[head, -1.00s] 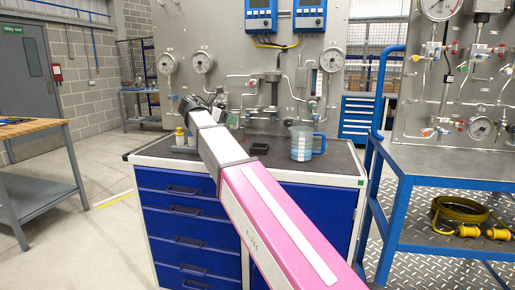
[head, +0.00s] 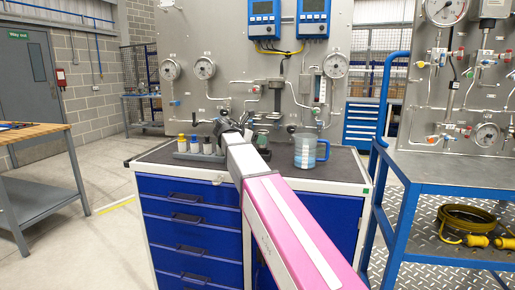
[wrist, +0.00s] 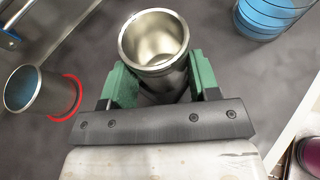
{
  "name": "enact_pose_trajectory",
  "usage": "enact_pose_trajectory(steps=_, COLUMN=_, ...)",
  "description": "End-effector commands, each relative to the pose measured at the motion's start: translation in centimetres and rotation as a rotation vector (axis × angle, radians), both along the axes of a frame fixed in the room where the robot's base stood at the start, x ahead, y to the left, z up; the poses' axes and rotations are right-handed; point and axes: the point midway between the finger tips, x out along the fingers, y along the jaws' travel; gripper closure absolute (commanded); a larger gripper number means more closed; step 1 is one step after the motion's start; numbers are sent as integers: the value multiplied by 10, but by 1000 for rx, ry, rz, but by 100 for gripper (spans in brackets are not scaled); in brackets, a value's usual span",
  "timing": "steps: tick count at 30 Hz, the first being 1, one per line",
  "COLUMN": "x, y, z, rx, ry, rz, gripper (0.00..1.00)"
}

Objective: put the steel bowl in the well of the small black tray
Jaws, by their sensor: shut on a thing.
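The steel bowl (wrist: 155,45) looks like a deep, open steel cup in the wrist view. My gripper (wrist: 153,85) is shut on it, with a green finger at each side of its wall; its inside is empty. In the head view my gripper (head: 260,138) is over the bench top, right of the arm's end, small and partly hidden.
A blue measuring jug (head: 305,152) stands right on the bench (head: 343,168). A rack of small bottles (head: 197,150) stands left. Another steel cup with a red ring (wrist: 35,92) is left in the wrist view. The gauge panel (head: 215,90) rises behind.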

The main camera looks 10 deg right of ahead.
Motion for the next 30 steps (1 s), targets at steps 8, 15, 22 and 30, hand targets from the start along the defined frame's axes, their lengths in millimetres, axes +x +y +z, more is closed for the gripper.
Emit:
enact_pose_trajectory(steps=8, x=-1, y=0, z=-33, rx=0, ry=1, rz=0, gripper=100)
enact_pose_trajectory(steps=15, x=0, y=1, z=-37, rx=0, ry=-2, rz=1, gripper=100)
enact_pose_trajectory(steps=22, x=0, y=1, z=-40, rx=0, ry=0, rz=1, gripper=31)
enact_pose_trajectory(steps=30, x=0, y=1, z=-39, rx=0, ry=0, rz=0, gripper=19)
